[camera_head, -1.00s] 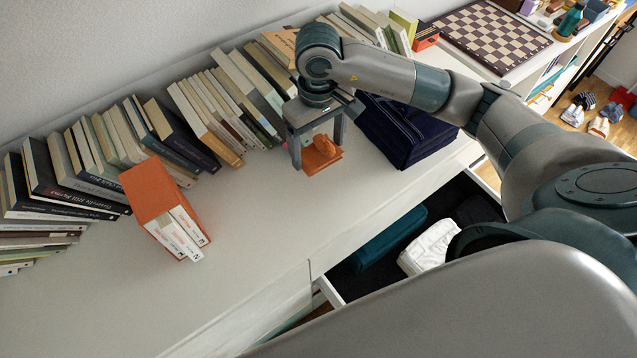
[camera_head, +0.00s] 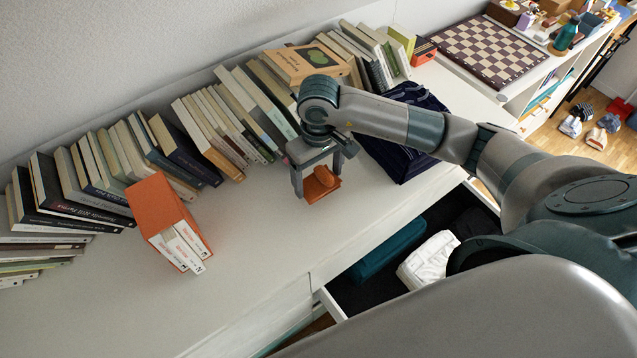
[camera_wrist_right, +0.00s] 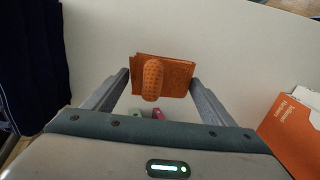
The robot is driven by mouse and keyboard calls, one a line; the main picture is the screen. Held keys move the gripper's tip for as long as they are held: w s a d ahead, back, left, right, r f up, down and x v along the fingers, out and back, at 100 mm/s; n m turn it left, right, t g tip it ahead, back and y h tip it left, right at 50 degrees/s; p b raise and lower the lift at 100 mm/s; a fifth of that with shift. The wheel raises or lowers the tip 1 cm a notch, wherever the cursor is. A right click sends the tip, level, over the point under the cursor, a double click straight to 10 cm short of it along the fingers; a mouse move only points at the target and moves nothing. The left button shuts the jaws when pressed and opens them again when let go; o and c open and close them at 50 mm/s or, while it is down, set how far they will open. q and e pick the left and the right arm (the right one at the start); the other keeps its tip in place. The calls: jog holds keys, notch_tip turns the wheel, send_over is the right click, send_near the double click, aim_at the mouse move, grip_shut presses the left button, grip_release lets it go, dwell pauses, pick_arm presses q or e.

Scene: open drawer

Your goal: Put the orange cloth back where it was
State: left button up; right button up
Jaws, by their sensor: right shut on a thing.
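The orange cloth (camera_head: 322,184) is a small folded piece with a rounded lump on top. It is between the fingers of my right gripper (camera_head: 318,181), low over the white cabinet top. I cannot tell whether it touches the surface. The right wrist view shows the orange cloth (camera_wrist_right: 165,78) between the two fingers of the right gripper (camera_wrist_right: 160,82). The open drawer (camera_head: 332,304) is below the front edge, with a teal cloth (camera_head: 390,248) and a white cloth (camera_head: 428,259) inside on a dark bottom. My left gripper is out of view.
A navy folded item (camera_head: 402,150) lies right of the gripper. An orange box of books (camera_head: 152,205) stands to the left. A row of books (camera_head: 215,125) lines the wall. A chessboard (camera_head: 490,50) is at the far right. The front left cabinet top is clear.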

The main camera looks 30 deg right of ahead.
aim_at(319, 180)
jog(key=shift+f, duration=0.3)
notch_tip(319, 180, down, 3)
jog(key=shift+r+p, duration=0.1)
jog(key=shift+p, duration=0.6)
jog(key=shift+f, duration=0.4)
jog(key=shift+f, duration=0.15)
jog(key=o, duration=1.1)
